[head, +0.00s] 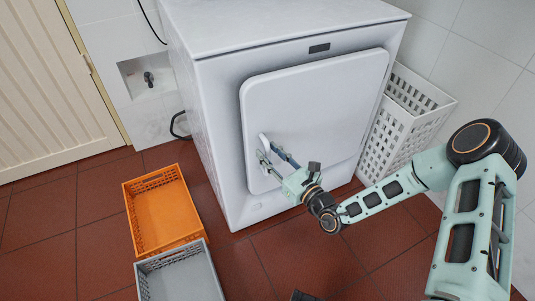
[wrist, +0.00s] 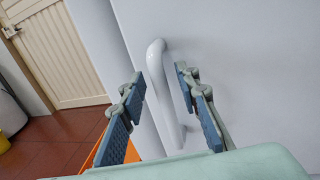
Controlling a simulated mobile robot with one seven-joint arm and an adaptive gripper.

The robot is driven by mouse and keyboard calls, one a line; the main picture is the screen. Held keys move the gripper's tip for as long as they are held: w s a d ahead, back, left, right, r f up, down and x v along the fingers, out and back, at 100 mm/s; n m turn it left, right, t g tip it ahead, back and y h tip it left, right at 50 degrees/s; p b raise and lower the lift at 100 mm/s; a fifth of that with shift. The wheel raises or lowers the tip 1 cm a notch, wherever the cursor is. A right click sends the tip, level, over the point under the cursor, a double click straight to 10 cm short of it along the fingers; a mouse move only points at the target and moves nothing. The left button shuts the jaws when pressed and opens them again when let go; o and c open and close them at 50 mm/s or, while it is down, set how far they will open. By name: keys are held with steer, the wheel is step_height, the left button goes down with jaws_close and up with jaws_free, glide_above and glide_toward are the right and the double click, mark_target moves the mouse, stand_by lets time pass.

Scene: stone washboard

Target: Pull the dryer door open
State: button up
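The white dryer (head: 285,25) stands against the tiled wall. Its square front door (head: 315,105) looks closed against the body. A white, upright bar handle (head: 264,141) is on the door's left side; it also shows in the wrist view (wrist: 158,75). My gripper (head: 269,154) is at the handle. In the wrist view my gripper (wrist: 160,82) is open, with one blue-padded finger on each side of the handle. Gaps show between the pads and the bar. The handle's lower part lies between the fingers, and my fingers partly cover it in the head view.
An orange crate (head: 128,205) and a grey crate (head: 140,275) lie on the red tile floor left of the dryer. A white slotted basket (head: 385,140) stands close to its right side. Floor in front of the dryer is mostly clear.

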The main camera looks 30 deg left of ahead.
steer(key=shift+w+a, duration=0.2)
steer(key=shift+a, duration=0.25)
jaws_close()
